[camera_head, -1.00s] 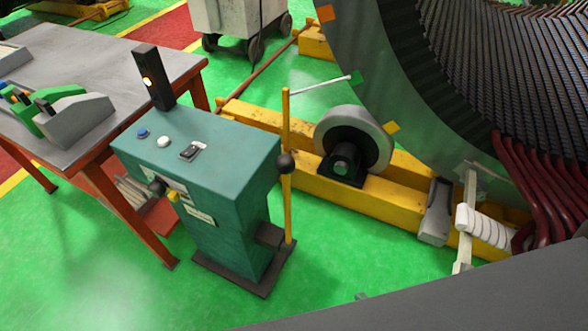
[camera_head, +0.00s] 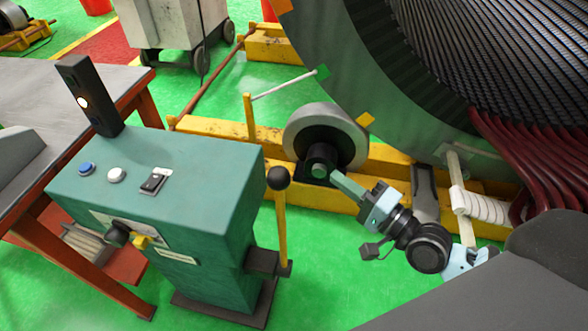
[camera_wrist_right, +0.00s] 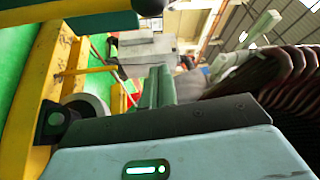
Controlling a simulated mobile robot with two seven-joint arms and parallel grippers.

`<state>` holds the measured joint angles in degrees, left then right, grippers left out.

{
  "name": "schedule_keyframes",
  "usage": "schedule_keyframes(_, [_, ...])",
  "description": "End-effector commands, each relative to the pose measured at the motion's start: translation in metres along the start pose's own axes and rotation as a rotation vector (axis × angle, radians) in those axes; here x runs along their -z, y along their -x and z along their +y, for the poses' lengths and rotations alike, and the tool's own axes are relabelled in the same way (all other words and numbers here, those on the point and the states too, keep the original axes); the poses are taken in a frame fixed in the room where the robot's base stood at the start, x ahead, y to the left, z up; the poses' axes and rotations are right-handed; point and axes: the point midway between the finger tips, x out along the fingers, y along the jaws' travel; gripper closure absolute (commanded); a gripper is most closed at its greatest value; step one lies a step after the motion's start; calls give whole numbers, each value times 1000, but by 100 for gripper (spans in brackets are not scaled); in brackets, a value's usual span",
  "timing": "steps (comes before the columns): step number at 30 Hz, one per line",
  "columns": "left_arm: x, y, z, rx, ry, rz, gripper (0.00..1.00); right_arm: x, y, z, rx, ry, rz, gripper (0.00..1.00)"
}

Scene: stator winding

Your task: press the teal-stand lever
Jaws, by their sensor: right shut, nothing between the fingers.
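The teal stand (camera_head: 190,180) fills the left middle of the head view. Its lever, a yellow rod with a black ball knob (camera_head: 278,178), stands upright at the stand's right side. In the right wrist view, the lever's yellow rod runs along the top left edge to the black ball (camera_wrist_right: 149,6). My right gripper (camera_head: 337,179) comes in from the lower right, its fingers shut and empty, pointing left. It is right of the knob and apart from it. The closed fingers also show in the wrist view (camera_wrist_right: 158,87). My left gripper is out of view.
A black post with a light (camera_head: 88,95), blue and white buttons and a switch (camera_head: 153,182) sit on the stand top. A grey roller (camera_head: 325,135) on a yellow beam and the large stator (camera_head: 410,110) lie behind my gripper. A grey-topped table (camera_head: 60,95) is at left.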

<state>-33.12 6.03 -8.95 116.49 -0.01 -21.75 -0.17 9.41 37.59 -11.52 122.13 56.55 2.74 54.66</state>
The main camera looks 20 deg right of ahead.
Motion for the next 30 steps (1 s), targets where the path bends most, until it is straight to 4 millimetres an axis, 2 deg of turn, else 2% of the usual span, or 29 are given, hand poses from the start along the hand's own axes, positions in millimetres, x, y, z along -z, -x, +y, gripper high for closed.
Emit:
schedule_keyframes(7, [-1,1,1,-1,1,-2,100,0,-1,0,-1,2,1,100])
schedule_keyframes(11, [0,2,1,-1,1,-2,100,0,-10,0,0,3,2,100])
schedule_keyframes(21, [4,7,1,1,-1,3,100,0,-62,-2,2,4,2,100])
schedule_keyframes(30, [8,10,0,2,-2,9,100,0,-102,-1,0,4,1,100])
